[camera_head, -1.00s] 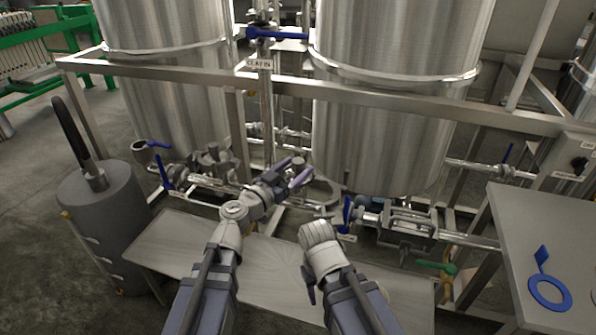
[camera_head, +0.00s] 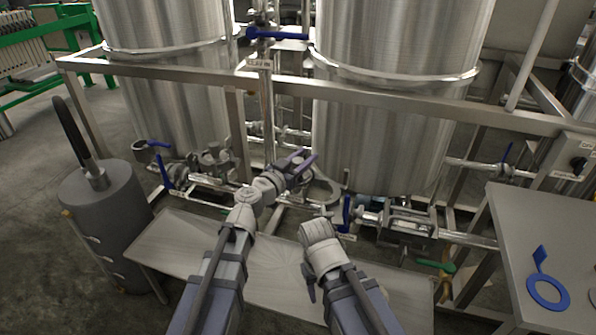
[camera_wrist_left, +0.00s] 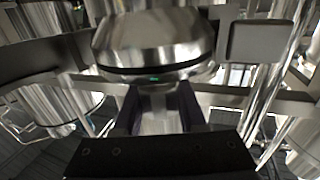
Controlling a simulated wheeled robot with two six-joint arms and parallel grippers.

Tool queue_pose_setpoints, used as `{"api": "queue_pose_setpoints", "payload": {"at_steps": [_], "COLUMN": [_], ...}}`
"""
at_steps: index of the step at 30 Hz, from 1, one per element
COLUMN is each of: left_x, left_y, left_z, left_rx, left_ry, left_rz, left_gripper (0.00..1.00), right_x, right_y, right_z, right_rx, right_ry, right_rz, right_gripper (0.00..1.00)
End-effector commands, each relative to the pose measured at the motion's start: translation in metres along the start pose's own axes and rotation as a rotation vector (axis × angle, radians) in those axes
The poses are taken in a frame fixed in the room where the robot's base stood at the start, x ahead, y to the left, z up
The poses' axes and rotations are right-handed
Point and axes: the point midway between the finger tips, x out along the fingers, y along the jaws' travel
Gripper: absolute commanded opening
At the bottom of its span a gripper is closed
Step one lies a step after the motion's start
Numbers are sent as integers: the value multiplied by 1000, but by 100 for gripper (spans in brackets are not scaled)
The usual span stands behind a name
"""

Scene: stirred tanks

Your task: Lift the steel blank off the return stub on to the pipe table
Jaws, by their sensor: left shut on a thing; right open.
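My left gripper (camera_head: 300,165) reaches in among the pipework below the middle tank and is shut. In the left wrist view its two dark fingers (camera_wrist_left: 160,108) stand either side of a narrow pale steel piece, which I take to be part of the steel blank (camera_wrist_left: 158,118). The fingers hide most of it in the head view. I cannot clearly tell the return stub from the pipes behind the gripper. My right gripper (camera_head: 322,220) is open and empty, lower and to the right. A low steel table (camera_head: 180,245) lies below both arms; I cannot tell whether it is the pipe table.
A frame rail (camera_head: 350,95) crosses in front of the big tanks (camera_head: 395,130). Blue-handled valves (camera_head: 348,212) and pipework stand close right of the left gripper. A grey cylinder (camera_head: 105,220) stands at left. A grey table (camera_head: 515,240) at right bears a blue ring with a tab (camera_head: 545,288).

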Motion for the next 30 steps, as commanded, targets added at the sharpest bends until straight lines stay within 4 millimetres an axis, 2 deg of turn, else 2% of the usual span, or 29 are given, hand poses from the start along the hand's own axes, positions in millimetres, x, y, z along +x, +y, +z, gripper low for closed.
{"api": "queue_pose_setpoints", "payload": {"at_steps": [1, 8, 24, 30], "left_x": [0, 0, 0, 0], "left_y": [0, 0, 0, 0], "left_z": [0, 0, 0, -7], "left_rx": [0, 0, 0, 0], "left_ry": [0, 0, 0, 0], "left_rz": [0, 0, 0, 0], "left_gripper": [26, 0, 0, 0], "right_x": [0, 0, 0, -7], "right_y": [0, 0, 0, 1], "right_z": [0, 0, 0, 0], "right_rx": [0, 0, 0, 0], "right_ry": [0, 0, 0, 0], "right_rz": [0, 0, 0, 0], "right_gripper": [50, 50, 50, 50]}}
